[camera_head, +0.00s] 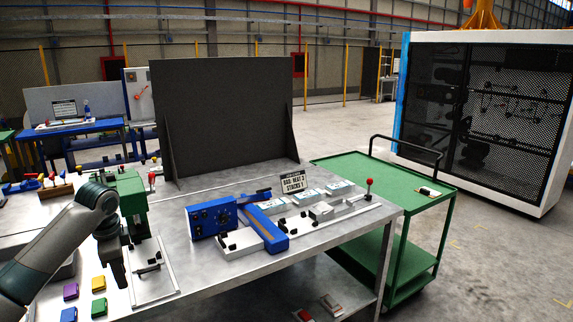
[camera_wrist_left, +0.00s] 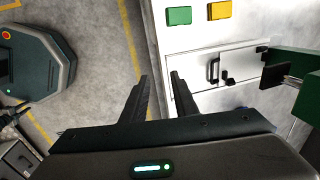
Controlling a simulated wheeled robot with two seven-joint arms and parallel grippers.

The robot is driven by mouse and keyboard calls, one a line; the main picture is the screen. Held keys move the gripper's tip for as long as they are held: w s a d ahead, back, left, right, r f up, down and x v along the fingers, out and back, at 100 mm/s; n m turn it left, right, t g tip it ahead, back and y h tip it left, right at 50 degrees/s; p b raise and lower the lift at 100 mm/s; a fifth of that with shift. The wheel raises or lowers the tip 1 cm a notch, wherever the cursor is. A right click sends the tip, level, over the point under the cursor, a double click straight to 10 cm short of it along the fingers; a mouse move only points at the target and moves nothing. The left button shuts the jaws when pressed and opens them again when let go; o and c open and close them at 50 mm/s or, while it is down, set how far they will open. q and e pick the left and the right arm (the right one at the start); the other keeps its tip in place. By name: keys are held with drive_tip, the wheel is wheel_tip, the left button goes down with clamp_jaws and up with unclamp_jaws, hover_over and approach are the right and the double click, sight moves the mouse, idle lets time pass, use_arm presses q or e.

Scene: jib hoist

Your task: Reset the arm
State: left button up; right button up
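My left arm comes in from the left in the head view. My left gripper (camera_head: 121,277) points down over the front left part of the metal workbench, beside a flat plate with a black handle (camera_head: 150,270). In the left wrist view, my left gripper's two dark fingers (camera_wrist_left: 159,77) stand apart with floor and the bench edge showing between them. Nothing is held. The plate (camera_wrist_left: 236,72) lies to the right of the fingers there. My right gripper is not in view.
Purple, yellow, green and blue blocks (camera_head: 99,307) lie near the gripper. A green press-like device (camera_head: 131,205) stands behind it. A blue fixture (camera_head: 212,219) and a dark upright panel (camera_head: 225,115) are farther right and back. A green cart (camera_head: 385,177) adjoins the bench's right side.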

use_arm(q)
drive_tip(key=s+d+f+n+h, duration=0.1)
drive_tip(key=s+d+f, duration=0.85)
drive_tip(key=f, duration=0.25)
drive_tip(key=s+d+f+h, duration=0.1)
drive_tip(key=s+d+f, duration=0.7)
drive_tip(key=d+f, duration=0.3)
drive_tip(key=s+d+f+n+t, duration=0.1)
drive_tip(key=s+f+n, duration=0.1)
drive_tip(key=s, duration=0.5)
drive_tip(key=s+d+f+n, duration=0.2)
drive_tip(key=s+f, duration=0.1)
drive_tip(key=s, duration=0.3)
drive_tip(key=s+a+r+n, duration=0.25)
drive_tip(key=s+n, duration=0.25)
drive_tip(key=s, duration=1)
wheel_tip(320, 180, down, 30)
drive_tip(key=s, duration=0.2)
drive_tip(key=s+a+f+g, duration=0.1)
drive_tip(key=s+f, duration=0.7)
drive_tip(key=s+a+f, duration=0.2)
drive_tip(key=s+f, duration=0.6)
drive_tip(key=s, duration=0.1)
drive_tip(key=shift+s+a+f+m+g+y, duration=0.15)
drive_tip(key=shift+a+f+m+g+y, duration=0.15)
drive_tip(key=shift+f+g+y, duration=0.1)
